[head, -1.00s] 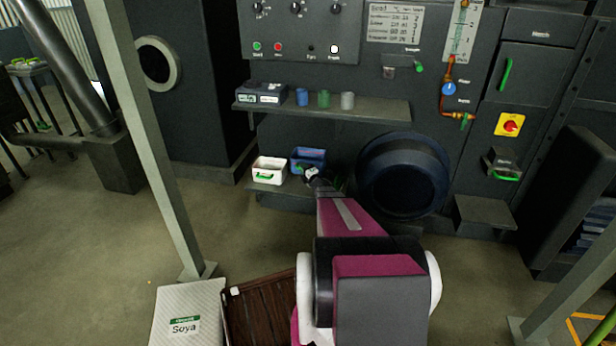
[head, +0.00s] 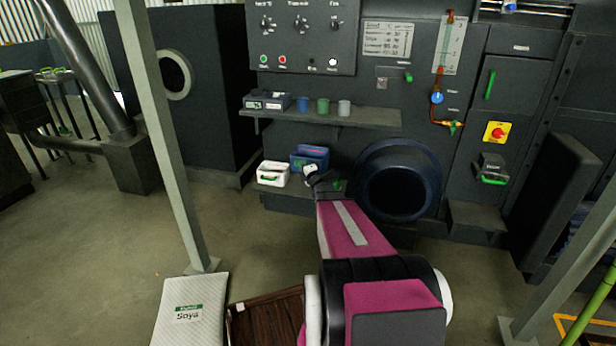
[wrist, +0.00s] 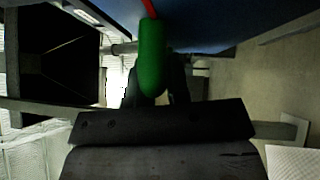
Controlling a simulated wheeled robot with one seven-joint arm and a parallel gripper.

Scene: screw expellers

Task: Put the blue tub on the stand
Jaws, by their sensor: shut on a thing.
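The blue tub (head: 309,156) is at the front of the dark machine, just right of a white tub (head: 273,174), above or on a low dark ledge (head: 290,201). My gripper (head: 311,173) is at the tub's near side. In the wrist view, the fingers (wrist: 152,92) are shut on a green handle (wrist: 152,58), with the tub's blue wall (wrist: 225,22) behind it. My arm hides part of the ledge, and I cannot tell whether the tub touches it. I cannot tell for certain which surface is the stand; a dark step-like block (head: 475,218) is at the right.
A shelf (head: 350,116) with small cups overhangs the tubs. A large round dark drum (head: 398,180) is just right of my gripper. A pale post (head: 165,150) rises at the left. A Soya sack (head: 188,312) and a brown crate (head: 265,318) lie in front. Floor is open at left.

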